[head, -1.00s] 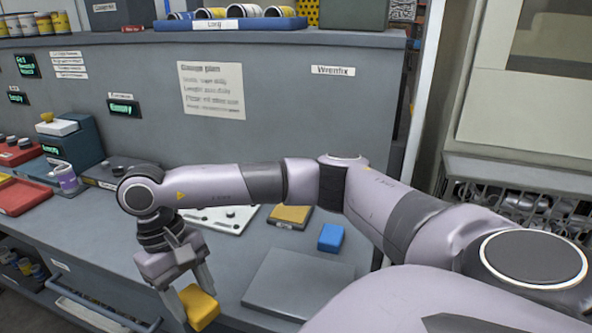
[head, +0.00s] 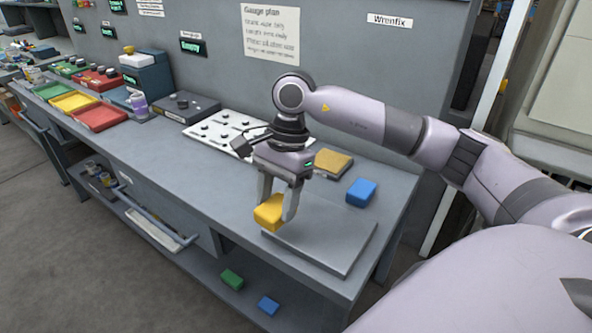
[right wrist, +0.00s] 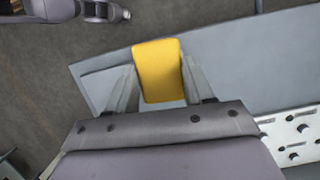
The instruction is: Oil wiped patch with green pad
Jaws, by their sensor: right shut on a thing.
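My right gripper (head: 278,200) is shut on a yellow pad (head: 268,212). In the right wrist view the yellow pad (right wrist: 158,70) sits between the two fingers. It is at the left corner of a flat grey plate (head: 335,238) on the bench; I cannot tell whether it touches. No wiped patch can be told apart on the plate. A green pad (head: 232,279) lies on the lower shelf, below the bench front. Part of my left arm, with what looks like its gripper (right wrist: 108,12), shows at the top left of the right wrist view; its jaws are unclear.
A blue block (head: 361,192) and a tan-topped block (head: 332,163) stand behind the plate. A white knobbed panel (head: 222,130) lies behind my gripper. Another blue block (head: 269,305) lies on the lower shelf. Red (head: 101,117) and yellow trays (head: 74,102) are far left. The front bench strip is clear.

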